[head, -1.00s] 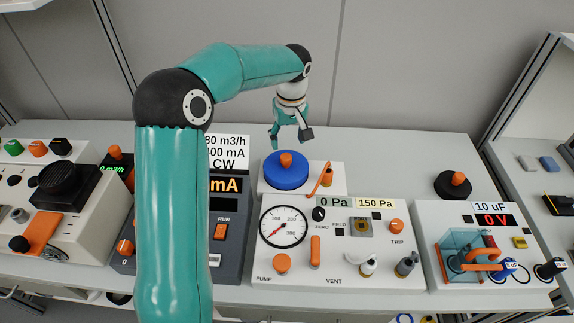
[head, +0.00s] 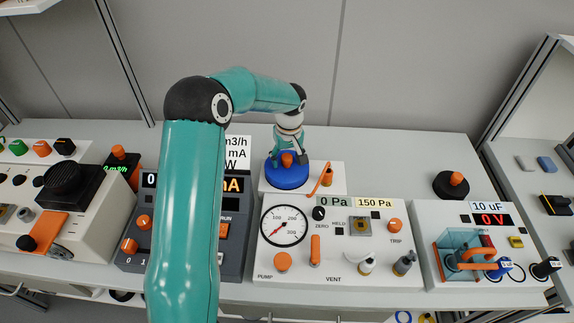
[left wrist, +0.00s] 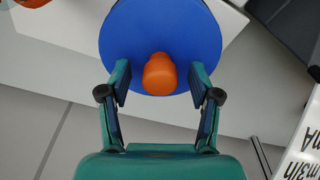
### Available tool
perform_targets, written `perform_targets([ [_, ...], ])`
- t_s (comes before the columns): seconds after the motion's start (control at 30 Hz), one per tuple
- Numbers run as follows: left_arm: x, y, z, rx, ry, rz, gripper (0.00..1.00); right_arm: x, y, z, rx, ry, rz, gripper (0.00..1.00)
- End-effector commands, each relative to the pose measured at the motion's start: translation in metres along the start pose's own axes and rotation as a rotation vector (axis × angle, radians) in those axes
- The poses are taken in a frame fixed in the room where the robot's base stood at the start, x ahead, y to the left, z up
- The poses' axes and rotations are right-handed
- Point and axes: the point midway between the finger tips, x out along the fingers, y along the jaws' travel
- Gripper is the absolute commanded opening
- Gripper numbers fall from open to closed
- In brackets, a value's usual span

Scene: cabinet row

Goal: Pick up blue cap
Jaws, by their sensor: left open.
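The blue cap (head: 287,174) is a round disc with an orange knob (head: 287,160) on top. It sits on a white box behind the pressure gauge panel. In the left wrist view the blue cap (left wrist: 160,30) fills the top middle, with its orange knob (left wrist: 160,74) between my fingers. My left gripper (head: 288,157) is at the cap, its fingers open on either side of the knob with gaps to both. In the left wrist view the left gripper (left wrist: 160,85) is also open and empty. My right gripper is not in view.
An orange lever (head: 326,174) stands just right of the cap. The gauge panel (head: 330,265) is in front. A black cap with an orange knob (head: 452,184) lies further right, with bare bench (head: 400,165) between.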

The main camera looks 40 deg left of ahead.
Motion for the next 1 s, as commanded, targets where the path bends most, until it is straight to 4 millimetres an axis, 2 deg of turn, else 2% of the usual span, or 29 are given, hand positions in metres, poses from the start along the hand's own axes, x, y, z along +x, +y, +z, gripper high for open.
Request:
perform_targets([
  [0.07, 0.000, 0.000, 0.000, 0.000, 0.000, 0.000, 0.63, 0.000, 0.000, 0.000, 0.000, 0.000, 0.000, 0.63],
  [0.43, 0.000, 0.000, 0.000, 0.000, 0.000, 0.000, 0.01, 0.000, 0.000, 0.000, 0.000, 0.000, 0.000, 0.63],
  [0.77, -0.002, 0.001, 0.000, 0.000, 0.001, 0.001, 0.00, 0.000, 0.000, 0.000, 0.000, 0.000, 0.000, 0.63],
  [1.0, -0.017, 0.001, -0.003, 0.000, 0.003, 0.003, 0.00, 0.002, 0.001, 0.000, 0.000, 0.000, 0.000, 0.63],
])
